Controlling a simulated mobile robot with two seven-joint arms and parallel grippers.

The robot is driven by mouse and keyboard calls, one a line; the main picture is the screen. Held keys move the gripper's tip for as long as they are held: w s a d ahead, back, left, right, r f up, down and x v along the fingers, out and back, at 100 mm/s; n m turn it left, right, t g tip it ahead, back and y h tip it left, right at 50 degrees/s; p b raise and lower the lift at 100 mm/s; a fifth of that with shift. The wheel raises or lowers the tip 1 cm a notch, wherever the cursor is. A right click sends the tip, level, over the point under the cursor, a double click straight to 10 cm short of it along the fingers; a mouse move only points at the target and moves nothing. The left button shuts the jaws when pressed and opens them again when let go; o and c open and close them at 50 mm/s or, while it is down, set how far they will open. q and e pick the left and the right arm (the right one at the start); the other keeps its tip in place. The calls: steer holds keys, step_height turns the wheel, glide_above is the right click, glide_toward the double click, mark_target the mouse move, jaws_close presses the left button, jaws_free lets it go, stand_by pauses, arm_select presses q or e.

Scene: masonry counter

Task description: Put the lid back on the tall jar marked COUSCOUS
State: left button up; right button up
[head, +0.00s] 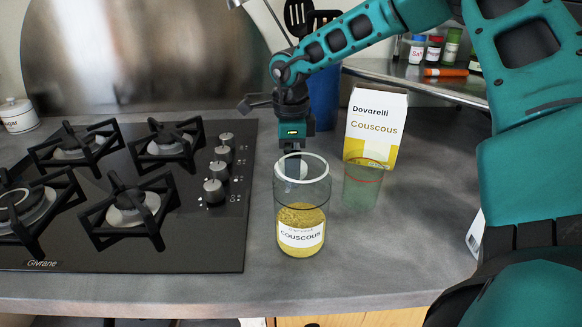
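The tall clear glass jar (301,222) marked COUSCOUS stands upright on the counter, right of the hob. Its top is open, and yellow grains fill its lower part. My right gripper (292,150) points down just behind the jar's rim. Its fingers are partly hidden behind the jar's glass, so I cannot tell whether they are open or hold anything. A pale shape shows blurred through the glass there; I cannot tell what it is. I see no lid clearly. My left gripper is not in view.
A Dovarelli Couscous box (375,128) and a greenish glass with a red rim (362,187) stand close to the jar's right. The black hob (100,240) lies left. A blue utensil holder (324,98) stands behind. Bare counter lies in front and right.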

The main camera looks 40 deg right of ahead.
steer(key=c, duration=1.1)
steer(key=shift+o, duration=0.2)
step_height(320, 180, up, 20)
steer(key=p, duration=0.2)
stand_by(0.4)
